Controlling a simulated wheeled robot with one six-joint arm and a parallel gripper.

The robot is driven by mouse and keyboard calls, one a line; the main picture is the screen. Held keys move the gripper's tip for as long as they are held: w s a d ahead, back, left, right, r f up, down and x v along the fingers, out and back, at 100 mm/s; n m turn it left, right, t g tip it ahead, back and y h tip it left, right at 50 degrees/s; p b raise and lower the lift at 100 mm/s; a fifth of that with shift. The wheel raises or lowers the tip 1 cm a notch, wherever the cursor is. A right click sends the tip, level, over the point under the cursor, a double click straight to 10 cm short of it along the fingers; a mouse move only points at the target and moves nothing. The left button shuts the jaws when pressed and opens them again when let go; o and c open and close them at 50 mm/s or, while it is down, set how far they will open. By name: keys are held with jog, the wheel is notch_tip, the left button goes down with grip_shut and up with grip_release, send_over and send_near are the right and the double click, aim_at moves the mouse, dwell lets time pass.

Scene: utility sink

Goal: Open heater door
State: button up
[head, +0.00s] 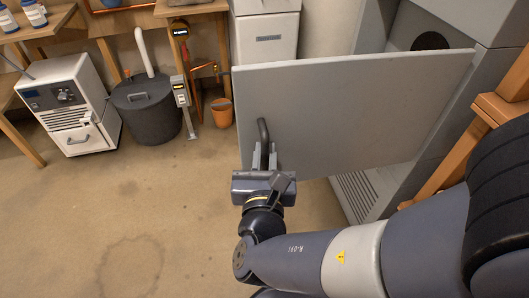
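The heater door is a large flat grey panel (350,110) in the middle of the head view. It stands swung out from the tall grey heater cabinet (365,190) on the right, whose inside shows behind the door's top edge with a dark round opening. A dark curved handle (263,133) is on the door's left side. My gripper (261,160) is at the lower part of this handle, with its fingers on either side of it. Whether the fingers press on the handle is too small to tell.
A white appliance (68,105) and a dark lidded bin (146,108) stand at the left under wooden benches. A small orange bucket (222,111) stands by the bench leg. A wooden frame (470,140) is at the right beside the cabinet. The floor (120,215) at the lower left is clear.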

jog(key=o, duration=0.4)
jog(key=shift+s, duration=0.1)
jog(key=shift+s+a+p, duration=0.2)
jog(key=shift+s+p, duration=0.6)
jog(key=shift+s, duration=4.55)
jog(key=shift+w, duration=0.2)
jog(key=shift+w+d+b, duration=0.15)
jog(key=shift+w+b, duration=0.6)
jog(key=shift+w, duration=4)
jog(key=shift+s, duration=0.2)
